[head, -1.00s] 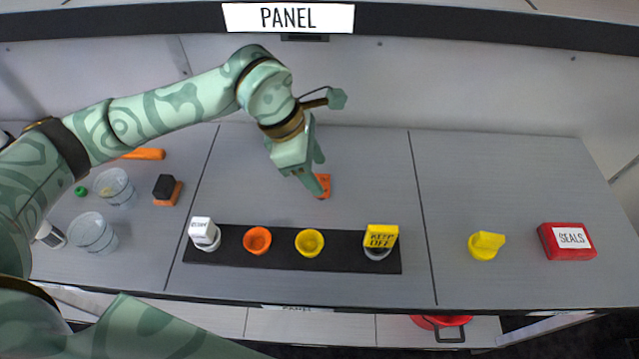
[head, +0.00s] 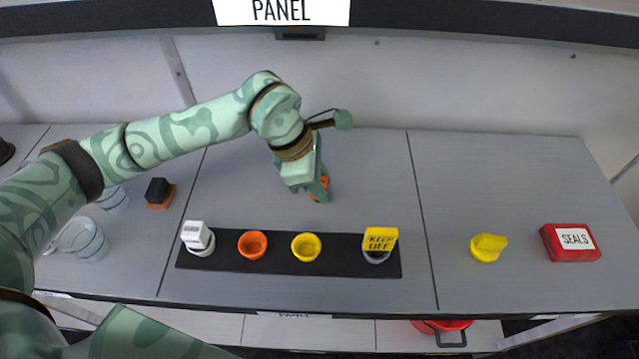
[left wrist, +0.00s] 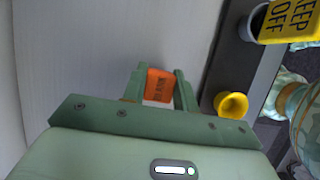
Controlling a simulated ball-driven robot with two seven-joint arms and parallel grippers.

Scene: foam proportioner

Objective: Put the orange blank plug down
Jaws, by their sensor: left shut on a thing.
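The orange blank plug (left wrist: 159,86) is between the two fingers of my left gripper (left wrist: 160,90) in the left wrist view. In the head view my left gripper (head: 320,194) is shut on it above the grey bench, behind the black strip. Only a little orange (head: 324,183) shows past the fingers there. I cannot tell whether the plug touches the bench. My right gripper is not in view.
The black strip (head: 220,258) holds a white plug (head: 197,236), an orange cup (head: 252,244), a yellow cup (head: 305,246) and a yellow KEEP OFF plug (head: 380,239). A yellow plug (head: 488,247) and a red SEALS box (head: 570,242) stand right. Clear cups stand left.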

